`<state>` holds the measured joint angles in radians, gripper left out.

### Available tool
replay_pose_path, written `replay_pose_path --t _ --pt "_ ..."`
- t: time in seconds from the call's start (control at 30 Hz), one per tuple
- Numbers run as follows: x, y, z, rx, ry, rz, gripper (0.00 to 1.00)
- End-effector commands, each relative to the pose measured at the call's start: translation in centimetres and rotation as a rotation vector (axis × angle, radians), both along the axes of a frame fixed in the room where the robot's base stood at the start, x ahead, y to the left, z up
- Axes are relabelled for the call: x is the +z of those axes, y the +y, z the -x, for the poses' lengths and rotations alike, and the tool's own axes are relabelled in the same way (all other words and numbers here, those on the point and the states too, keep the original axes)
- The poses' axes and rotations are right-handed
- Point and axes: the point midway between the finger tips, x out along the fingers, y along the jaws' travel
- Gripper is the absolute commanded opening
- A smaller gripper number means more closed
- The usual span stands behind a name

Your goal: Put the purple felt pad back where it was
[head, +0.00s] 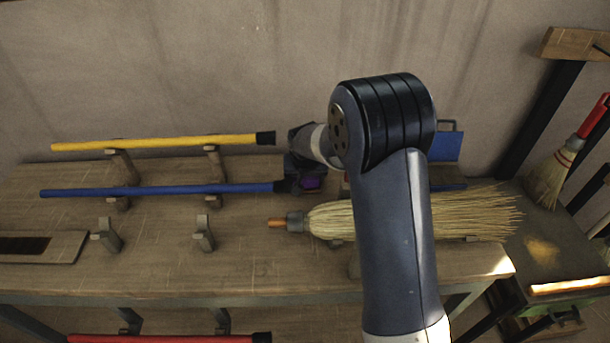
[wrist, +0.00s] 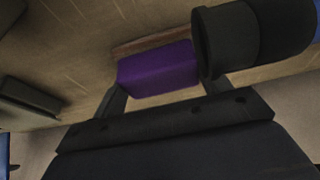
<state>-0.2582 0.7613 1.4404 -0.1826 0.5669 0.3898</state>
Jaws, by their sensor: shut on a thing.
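The purple felt pad (wrist: 158,68) sits between the two fingers of my gripper (wrist: 162,88) in the wrist view. My gripper is shut on it. In the head view, a small part of the purple pad (head: 313,182) shows at my gripper (head: 305,178), beside the black end of the blue handle (head: 160,190). In the wrist view, that black end (wrist: 228,40) lies close at the right finger and hides part of it. A brown strip edges the pad's far side. I cannot tell whether the pad touches the surface below.
A yellow handle (head: 160,143) rests on wooden pegs behind the blue one. A straw broom (head: 340,220) lies in front, partly behind my arm. Empty pegs (head: 203,233) stand at the front left, near a board (head: 70,247). A blue dustpan-like piece (head: 447,147) is at right.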

Motion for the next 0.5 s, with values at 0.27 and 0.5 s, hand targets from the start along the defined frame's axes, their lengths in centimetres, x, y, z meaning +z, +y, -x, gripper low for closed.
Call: replay_pose_path --t 0.27,0.5 --pt "-0.23 0.01 -0.05 0.000 -0.002 0.000 0.44" --pt "-0.07 0.01 -0.04 0.000 -0.002 0.000 0.91"
